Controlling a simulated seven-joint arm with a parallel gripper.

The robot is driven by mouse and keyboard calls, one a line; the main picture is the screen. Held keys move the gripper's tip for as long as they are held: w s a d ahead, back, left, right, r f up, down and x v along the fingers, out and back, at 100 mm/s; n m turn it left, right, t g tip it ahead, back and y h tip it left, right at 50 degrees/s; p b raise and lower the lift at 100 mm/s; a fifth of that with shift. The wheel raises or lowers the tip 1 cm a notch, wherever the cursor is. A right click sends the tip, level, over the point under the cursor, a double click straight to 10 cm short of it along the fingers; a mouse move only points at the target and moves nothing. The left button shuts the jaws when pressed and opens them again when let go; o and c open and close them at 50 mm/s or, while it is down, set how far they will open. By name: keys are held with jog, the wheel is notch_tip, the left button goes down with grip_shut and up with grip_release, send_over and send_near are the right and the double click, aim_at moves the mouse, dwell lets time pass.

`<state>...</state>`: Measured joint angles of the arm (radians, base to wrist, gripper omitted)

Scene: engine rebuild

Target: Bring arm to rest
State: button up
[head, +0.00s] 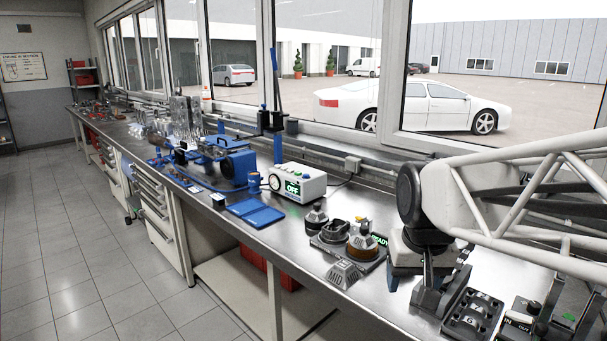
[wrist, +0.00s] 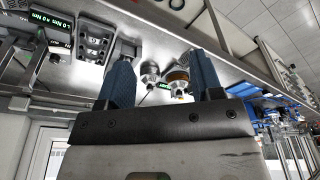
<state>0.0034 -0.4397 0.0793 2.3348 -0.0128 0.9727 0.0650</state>
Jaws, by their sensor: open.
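My gripper (wrist: 163,72) shows in the wrist view with its two blue fingers spread apart and nothing held between them. Beyond the gap, small fixture parts stand on the steel bench, one with a gold ring (wrist: 177,77). In the head view my arm comes in from the right over the bench. The gripper hangs low under its dark joint, right of the fixture parts, with its fingertips partly hidden. I cannot tell from the head view how far the fingertips are from the bench top.
A fixture plate with dark parts and a gold-ringed part (head: 361,243) stands left of my gripper. A dark tray with round pockets (head: 474,314) stands close on the right. Windows line the back.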

jog(key=s+f, duration=0.5)
jog(key=s, duration=0.6)
jog(key=shift+s+n, duration=0.25)
jog(key=shift+n, duration=0.05)
